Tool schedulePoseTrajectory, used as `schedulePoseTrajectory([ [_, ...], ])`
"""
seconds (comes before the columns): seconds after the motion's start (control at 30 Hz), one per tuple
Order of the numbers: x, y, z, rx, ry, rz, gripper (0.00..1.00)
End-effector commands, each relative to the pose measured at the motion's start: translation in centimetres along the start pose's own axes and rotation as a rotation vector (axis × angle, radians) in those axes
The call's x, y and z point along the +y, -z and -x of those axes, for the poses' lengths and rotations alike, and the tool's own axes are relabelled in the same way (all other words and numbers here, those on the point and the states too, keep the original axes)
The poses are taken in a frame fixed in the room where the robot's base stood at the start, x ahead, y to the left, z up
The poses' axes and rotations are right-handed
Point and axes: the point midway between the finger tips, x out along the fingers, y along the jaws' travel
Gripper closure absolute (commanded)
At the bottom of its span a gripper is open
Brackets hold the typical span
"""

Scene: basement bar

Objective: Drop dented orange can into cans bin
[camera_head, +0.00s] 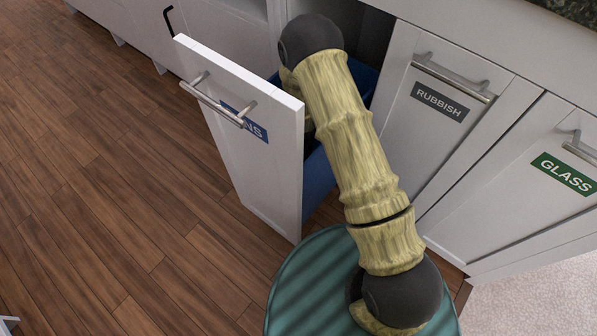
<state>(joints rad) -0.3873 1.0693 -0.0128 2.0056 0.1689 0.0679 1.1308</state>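The cans bin is a pulled-out white drawer front (268,165) with a metal handle and a blue label of which "NS" shows. A blue bin (318,180) stands behind that front, partly covered by my arm. My arm reaches from the lower middle up over the open drawer, and its far end bends down behind the front panel. My gripper is hidden there, so its fingers cannot be seen. The dented orange can is not visible.
Closed white fronts labelled RUBBISH (438,103) and GLASS (566,174) stand to the right, with metal handles. A dark counter edge (578,8) is at the upper right. The wooden floor (100,210) on the left is clear.

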Motion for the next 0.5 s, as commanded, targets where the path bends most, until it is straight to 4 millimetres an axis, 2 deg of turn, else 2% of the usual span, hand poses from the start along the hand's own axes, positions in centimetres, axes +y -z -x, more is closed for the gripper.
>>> schedulePoseTrajectory([
  [0.47, -0.02, 0.0, -1.02, 0.0, 0.0, 0.001, 0.73],
  [0.5, -0.02, 0.0, -1.01, 0.0, 0.0, 0.001, 0.46],
])
